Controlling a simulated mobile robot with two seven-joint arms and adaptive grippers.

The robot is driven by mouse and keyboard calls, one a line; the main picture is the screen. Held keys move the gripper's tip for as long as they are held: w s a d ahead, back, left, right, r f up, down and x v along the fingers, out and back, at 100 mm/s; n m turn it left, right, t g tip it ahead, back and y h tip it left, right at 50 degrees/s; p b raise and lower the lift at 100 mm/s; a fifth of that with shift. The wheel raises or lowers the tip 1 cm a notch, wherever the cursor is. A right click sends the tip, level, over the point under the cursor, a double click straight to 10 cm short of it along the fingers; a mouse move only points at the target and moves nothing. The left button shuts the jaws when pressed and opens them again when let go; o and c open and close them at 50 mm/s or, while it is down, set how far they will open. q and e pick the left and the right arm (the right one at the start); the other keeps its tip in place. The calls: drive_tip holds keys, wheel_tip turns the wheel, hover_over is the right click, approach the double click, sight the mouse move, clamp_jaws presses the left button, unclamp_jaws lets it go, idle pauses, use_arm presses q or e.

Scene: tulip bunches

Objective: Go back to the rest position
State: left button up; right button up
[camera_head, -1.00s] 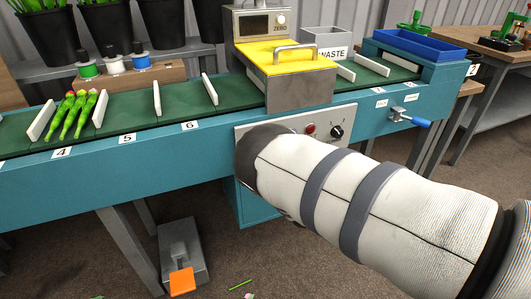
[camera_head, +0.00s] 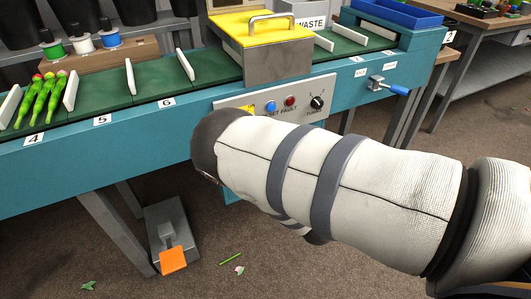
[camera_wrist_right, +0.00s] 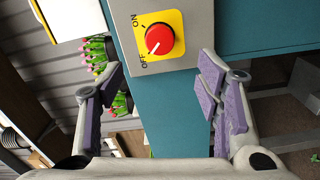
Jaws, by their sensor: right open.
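My right gripper (camera_wrist_right: 165,110) is open and empty in the right wrist view, its purple-padded fingers spread wide apart. A red rotary switch (camera_wrist_right: 160,39) on a yellow plate marked ON and OFF sits beyond the fingertips, between them in the picture. My right arm crosses the right half of the head view, and its gripper is hidden there. My left gripper is not in view. A teal conveyor machine (camera_head: 110,165) stands in front of me, with a bunch of tulips (camera_head: 42,98) lying between white dividers at slot 4.
The control panel (camera_head: 329,84) is just behind my right arm. A yellow-lidded unit (camera_head: 255,29) stands over the belt. An orange foot pedal (camera_head: 173,260) is on the carpet, with plant scraps nearby. Open floor (camera_head: 330,275) lies in front of the machine.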

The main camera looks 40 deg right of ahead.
drive_tip(key=s+f+m+g+p, duration=0.2)
drive_tip(key=s+f+m+g, duration=0.25)
drive_tip(key=s, duration=0.35)
drive_tip(key=s+f+m+g+p, duration=0.25)
drive_tip(key=s+f+g, duration=0.25)
drive_tip(key=s, duration=0.3)
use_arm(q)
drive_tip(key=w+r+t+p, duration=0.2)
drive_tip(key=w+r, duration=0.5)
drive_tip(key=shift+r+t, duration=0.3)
use_arm(e)
drive_tip(key=s+a+r+m+g+y, duration=0.1)
drive_tip(key=s+a+g, duration=0.4)
drive_tip(key=s, duration=0.7)
drive_tip(key=s+a+m+g+y, duration=0.3)
drive_tip(key=s+a+m+g, duration=0.2)
drive_tip(key=s, duration=0.8)
drive_tip(key=shift+s+a+r+m+y, duration=0.3)
drive_tip(key=shift+a+r, duration=0.05)
drive_tip(key=shift+a, duration=0.5)
